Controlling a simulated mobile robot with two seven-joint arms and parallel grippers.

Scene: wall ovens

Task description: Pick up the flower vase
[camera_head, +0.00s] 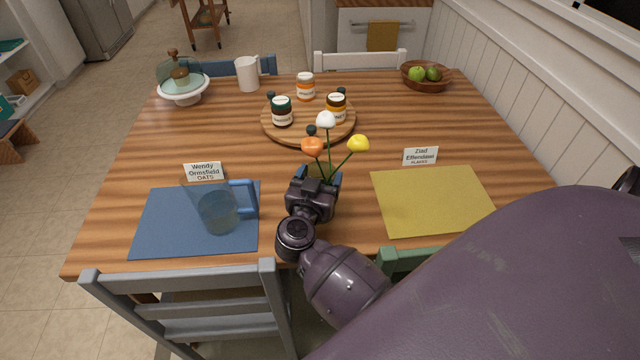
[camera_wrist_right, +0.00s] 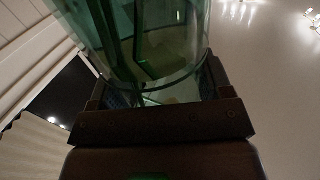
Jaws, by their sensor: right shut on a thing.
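The flower vase shows in the right wrist view as a clear greenish glass cylinder (camera_wrist_right: 170,40) with green stems inside. In the head view, its orange flower (camera_head: 312,147), white flower (camera_head: 326,119) and yellow flower (camera_head: 358,143) rise above my right gripper (camera_head: 318,178), which hides most of the glass. The right gripper is shut on the vase, with a jaw on each side of the glass in the wrist view (camera_wrist_right: 163,90). I cannot tell whether the vase touches the table. My left gripper is not in view.
The wooden table (camera_head: 160,140) holds a blue mat (camera_head: 165,225) with a glass mug (camera_head: 218,210), a yellow mat (camera_head: 435,200) and name cards. A round board (camera_head: 275,125) with jars is behind the flowers. Chairs (camera_head: 190,290) stand at the near edge.

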